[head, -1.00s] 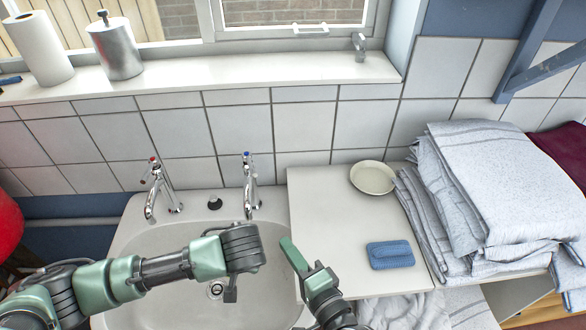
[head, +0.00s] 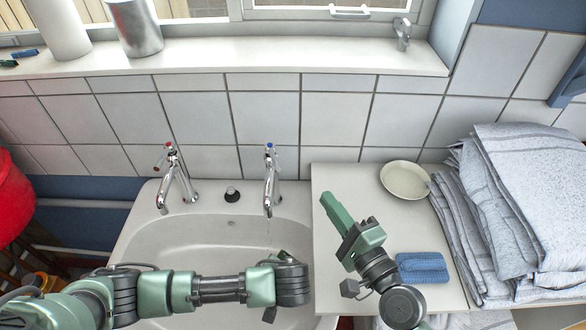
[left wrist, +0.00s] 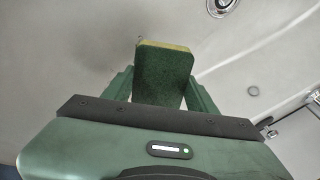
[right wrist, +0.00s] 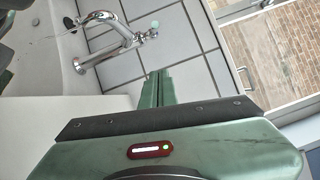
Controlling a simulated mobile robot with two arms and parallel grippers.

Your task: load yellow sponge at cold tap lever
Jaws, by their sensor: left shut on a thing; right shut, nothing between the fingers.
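The cold tap (head: 271,185) is chrome with a blue-marked lever (head: 270,150) on top, at the back of the sink (head: 150,250). A faint thin streak hangs below its spout. A chrome tap (right wrist: 112,42) also shows in the right wrist view. My left gripper (left wrist: 163,88) is shut on the sponge (left wrist: 163,68), which shows a green face and a yellow edge, above the basin. In the head view my left wrist hides the sponge. My right gripper (head: 335,211) is shut and empty, right of the cold tap, over the pale board.
The red-marked hot tap (head: 175,180) and a black plug (head: 232,194) are left of the cold tap. On the pale board (head: 335,180) lie a cream dish (head: 405,180) and a blue sponge-like block (head: 421,267). Folded grey cloths (head: 520,200) are stacked at right.

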